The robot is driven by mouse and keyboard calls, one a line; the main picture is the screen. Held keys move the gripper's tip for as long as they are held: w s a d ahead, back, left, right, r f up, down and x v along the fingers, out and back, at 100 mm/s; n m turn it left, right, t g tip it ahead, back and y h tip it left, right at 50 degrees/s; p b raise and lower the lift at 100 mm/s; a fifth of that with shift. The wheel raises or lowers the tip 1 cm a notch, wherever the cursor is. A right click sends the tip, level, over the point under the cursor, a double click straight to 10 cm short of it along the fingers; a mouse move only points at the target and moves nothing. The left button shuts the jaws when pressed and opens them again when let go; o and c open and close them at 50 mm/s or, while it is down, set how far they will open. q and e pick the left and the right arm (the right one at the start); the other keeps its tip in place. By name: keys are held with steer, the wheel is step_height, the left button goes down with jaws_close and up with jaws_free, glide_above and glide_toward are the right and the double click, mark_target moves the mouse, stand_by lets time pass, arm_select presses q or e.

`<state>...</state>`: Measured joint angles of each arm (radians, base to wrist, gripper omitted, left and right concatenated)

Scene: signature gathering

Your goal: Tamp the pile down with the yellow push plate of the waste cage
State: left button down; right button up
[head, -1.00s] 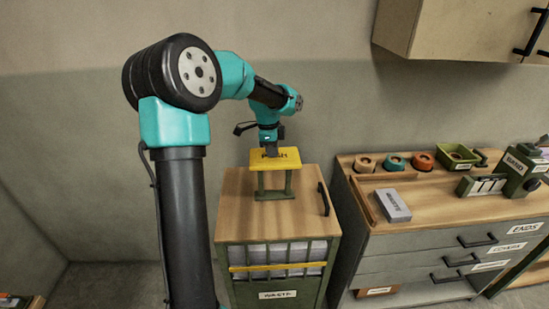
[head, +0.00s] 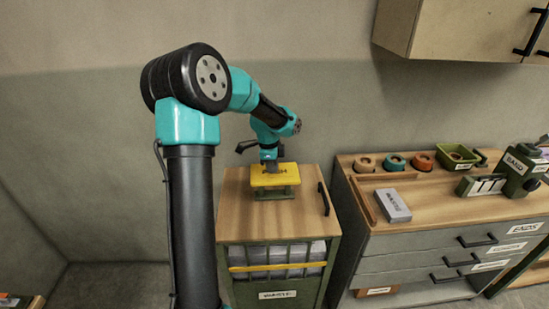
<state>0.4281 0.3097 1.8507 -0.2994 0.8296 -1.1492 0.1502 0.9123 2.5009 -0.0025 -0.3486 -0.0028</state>
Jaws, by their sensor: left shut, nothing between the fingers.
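The yellow push plate (head: 262,180) sits on a green frame on the wooden top of the waste cage (head: 229,216), low and close to the top. My left gripper (head: 270,170) is shut and empty, its fingertips down at the plate's upper face and apparently touching it. A "WASTE" label (head: 277,294) is on the front. My right gripper is not in view.
A wooden-topped drawer cabinet (head: 425,207) stands to the right, with a grey "WASTE" block (head: 393,205), tape rolls (head: 394,162) and a green tray (head: 457,157) on it. A wall cupboard (head: 465,28) hangs above.

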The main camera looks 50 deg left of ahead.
arm_select(q)
steer(key=shift+f, duration=3.9)
steer(key=shift+s+a+r, duration=0.35)
steer(key=shift+s+a, duration=0.15)
steer(key=shift+a, duration=0.1)
steer(key=shift+s+a+r, duration=0.3)
steer(key=shift+s+a, duration=0.2)
steer(key=shift+a, duration=0.1)
step_height(320, 180, up, 17)
steer(key=s+a, duration=0.1)
steer(key=shift+a+r, duration=0.15)
steer(key=shift+a, duration=0.05)
